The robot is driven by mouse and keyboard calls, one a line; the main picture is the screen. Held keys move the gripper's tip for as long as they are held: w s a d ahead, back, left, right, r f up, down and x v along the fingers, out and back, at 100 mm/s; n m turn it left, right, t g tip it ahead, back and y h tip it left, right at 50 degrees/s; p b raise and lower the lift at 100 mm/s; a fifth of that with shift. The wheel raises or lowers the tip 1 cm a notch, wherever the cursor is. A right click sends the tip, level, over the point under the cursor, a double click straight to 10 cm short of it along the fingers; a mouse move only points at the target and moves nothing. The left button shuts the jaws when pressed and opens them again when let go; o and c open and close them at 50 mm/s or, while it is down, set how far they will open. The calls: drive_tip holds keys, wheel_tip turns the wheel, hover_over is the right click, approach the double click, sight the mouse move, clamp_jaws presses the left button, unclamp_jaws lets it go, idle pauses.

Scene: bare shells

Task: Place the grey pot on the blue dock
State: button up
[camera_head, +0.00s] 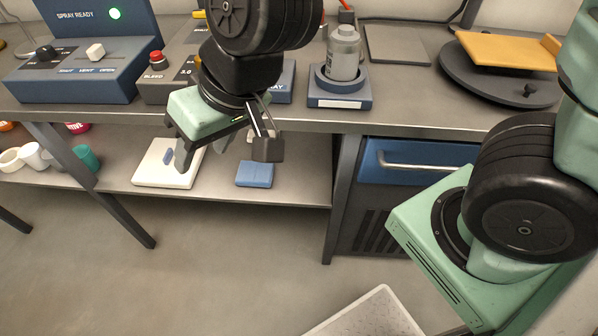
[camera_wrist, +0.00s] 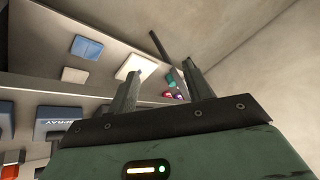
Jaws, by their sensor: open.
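The grey pot (camera_head: 343,55) stands upright in the round collar of a blue dock (camera_head: 340,101) near the front edge of the bench. The dock has a pale blank label on its front. My gripper (camera_head: 226,152) is open and empty, in front of the bench edge, left of and lower than the pot. Its fingers point down, apart from the pot. In the wrist view my gripper (camera_wrist: 160,82) shows nothing between its fingers. I cannot make out the pot in that view.
A blue spray console (camera_head: 75,80) and a red-button box (camera_head: 155,88) stand left on the bench (camera_head: 430,118). A dark turntable (camera_head: 480,88) with an orange board is right. The lower shelf holds a white board (camera_head: 160,172), a blue block (camera_head: 254,174) and cups.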

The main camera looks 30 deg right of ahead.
drive_tip(key=s+d+f+n+g+h, duration=0.1)
drive_tip(key=s+d+n+g+h, duration=0.2)
drive_tip(key=s+d, duration=0.6)
drive_tip(key=shift+s+n+h, duration=0.3)
drive_tip(key=shift+s+h, duration=0.15)
drive_tip(key=shift+h, duration=0.05)
drive_tip(key=shift+f, duration=0.1)
wheel_tip(320, 180, up, 4)
drive_tip(key=p, duration=0.4)
drive_tip(key=shift+o, duration=0.3)
drive_tip(key=shift+a, duration=0.1)
